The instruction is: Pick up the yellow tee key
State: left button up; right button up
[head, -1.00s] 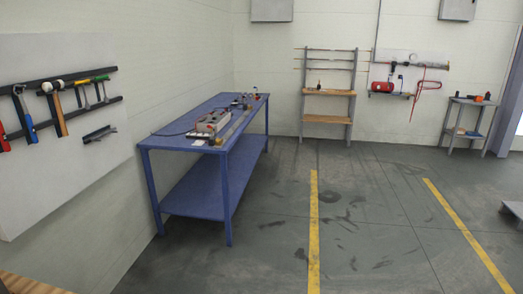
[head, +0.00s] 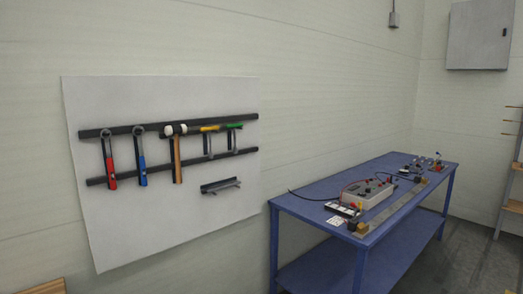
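The yellow tee key (head: 209,129) hangs on the wall tool board (head: 160,240), its yellow crossbar at the upper black rail and its grey shaft pointing down. A green-handled tee key (head: 234,126) hangs just to its right. A mallet (head: 177,152) with white ends and a wooden handle hangs just to its left. Neither of my grippers shows in the head view, so I cannot see whether they hold anything.
A red-handled wrench (head: 110,165) and a blue-handled wrench (head: 141,165) hang further left. A small dark holder (head: 221,186) sits below the rails. A blue workbench (head: 300,205) with equipment stands right of the board. A wooden edge (head: 40,287) shows at bottom left.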

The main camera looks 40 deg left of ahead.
aim_at(208, 129)
jog(key=i+j+u, duration=0.1)
jog(key=i+u, duration=0.65)
jog(key=i+l+u, duration=0.15)
jog(key=i+u, duration=0.25)
jog(key=i+l+u, duration=0.25)
jog(key=u, duration=0.15)
jog(key=i, duration=0.1)
